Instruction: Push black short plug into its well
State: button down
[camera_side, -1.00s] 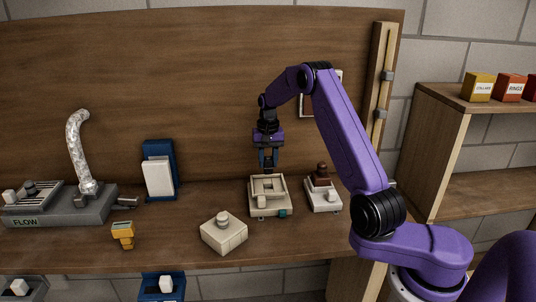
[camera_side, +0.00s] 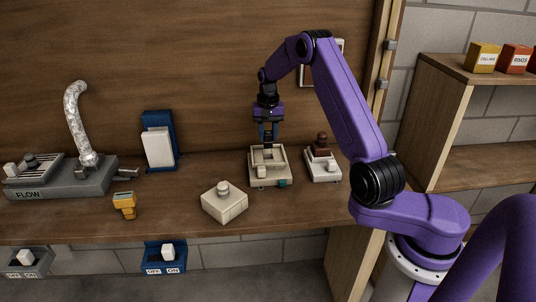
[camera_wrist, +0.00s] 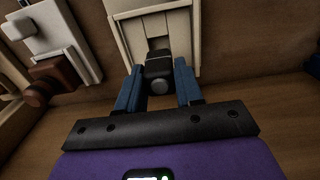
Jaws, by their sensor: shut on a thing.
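The black short plug (camera_wrist: 158,68), a small dark block with a round knob on its near end, is between my gripper's blue fingers in the wrist view. My gripper (camera_side: 268,142) is shut on it and points down at the back part of a cream box (camera_side: 270,176) in the side view. The cream box also shows at the top of the wrist view (camera_wrist: 187,30), with a dark recess at the plug's far end. I cannot tell whether the plug is inside this recess or just above it.
A white unit with a brown knob (camera_side: 322,163) stands close to the right of the box. A cream block with a round knob (camera_side: 224,202) stands front left. A yellow tool (camera_side: 124,204), a blue-and-white unit (camera_side: 158,142) and a grey FLOW unit (camera_side: 62,184) are farther left.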

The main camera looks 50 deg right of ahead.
aim_at(268, 148)
jog(key=shift+f, duration=0.1)
jog(key=shift+f, duration=1.6)
jog(key=shift+f, duration=1.35)
dwell(1.3)
jog(key=c, duration=0.6)
grip_release()
jog(key=shift+c, duration=0.2)
notch_tip(268, 148, up, 18)
jog(key=shift+f, duration=0.25)
